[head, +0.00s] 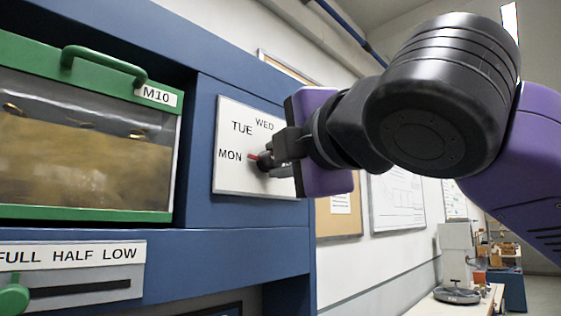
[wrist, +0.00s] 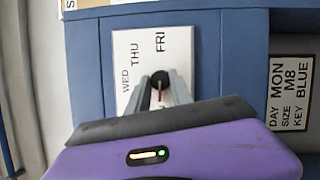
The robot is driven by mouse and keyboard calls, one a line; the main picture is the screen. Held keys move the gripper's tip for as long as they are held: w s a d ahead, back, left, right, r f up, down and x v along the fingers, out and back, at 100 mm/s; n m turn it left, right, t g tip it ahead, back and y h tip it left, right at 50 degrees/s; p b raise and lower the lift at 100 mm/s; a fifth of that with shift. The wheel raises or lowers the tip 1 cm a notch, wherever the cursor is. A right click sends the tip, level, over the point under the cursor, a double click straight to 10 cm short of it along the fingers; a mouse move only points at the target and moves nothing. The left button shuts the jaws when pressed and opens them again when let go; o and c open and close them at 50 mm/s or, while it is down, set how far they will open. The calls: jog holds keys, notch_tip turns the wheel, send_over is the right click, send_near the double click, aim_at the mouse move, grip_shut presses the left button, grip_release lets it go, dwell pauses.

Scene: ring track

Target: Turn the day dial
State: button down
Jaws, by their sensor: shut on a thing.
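The day dial (head: 264,163) is a small dark knob with a red pointer on a white plate (head: 227,181) on the blue panel. The plate reads MON, TUE and WED in the head view; the red pointer points left at MON. My gripper (head: 272,160) is shut on the dial, coming from the right, and hides the plate's right part. In the wrist view the dial (wrist: 160,78) sits between the fingers, its red mark pointing down toward my gripper (wrist: 161,88). WED, THU and FRI show there, turned sideways.
A card (wrist: 291,85) reads DAY MON, SIZE M8, KEY BLUE. A green-framed clear bin (head: 85,150) labelled M10 stands left of the plate. Below is a FULL HALF LOW slider (head: 70,275) with a green knob. A bench with equipment (head: 455,265) stands far right.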

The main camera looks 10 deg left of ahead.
jog(key=shift+a+f+n, duration=0.1)
jog(key=shift+f+n, duration=0.05)
jog(key=shift+n, duration=0.25)
jog(key=c, duration=1.1)
grip_release()
jog(key=shift+c, duration=0.2)
jog(key=b+v, duration=0.2)
jog(key=v, duration=0.6)
jog(key=shift+w+f, duration=0.1)
